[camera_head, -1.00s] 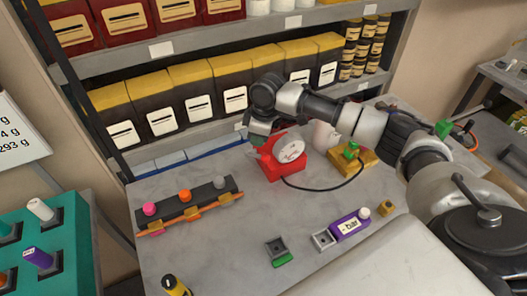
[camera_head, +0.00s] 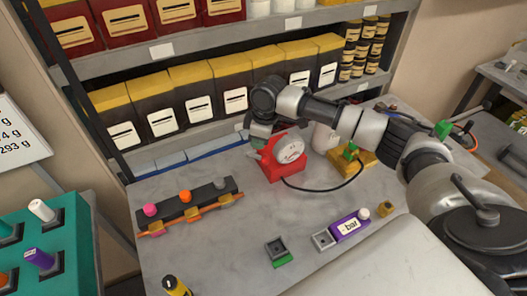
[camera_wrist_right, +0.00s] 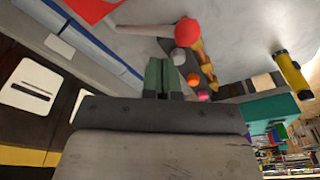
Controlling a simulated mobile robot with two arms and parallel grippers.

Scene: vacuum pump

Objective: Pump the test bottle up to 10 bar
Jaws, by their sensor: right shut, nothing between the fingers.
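The red pump (camera_head: 285,168) with a round white gauge (camera_head: 289,149) stands on the grey table in the head view. My right gripper (camera_head: 257,138) is at its back left, shut and empty. In the right wrist view the gripper's green fingers (camera_wrist_right: 162,73) are closed, beside a pale lever (camera_wrist_right: 145,30) with a red ball knob (camera_wrist_right: 188,31); I cannot tell whether they touch. A black hose runs from the pump to a yellow block (camera_head: 368,160) with a green part. A white rounded bottle (camera_head: 325,138) stands beside that block, partly hidden by my arm. The gauge reading is too small to read.
A dark rack (camera_head: 190,203) with pink, orange and grey knobs lies at the left. A purple "bar" unit (camera_head: 350,226) and small square holders (camera_head: 277,250) are at the front. A teal board (camera_head: 20,250) stands at far left. Shelves of boxes close off the back.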

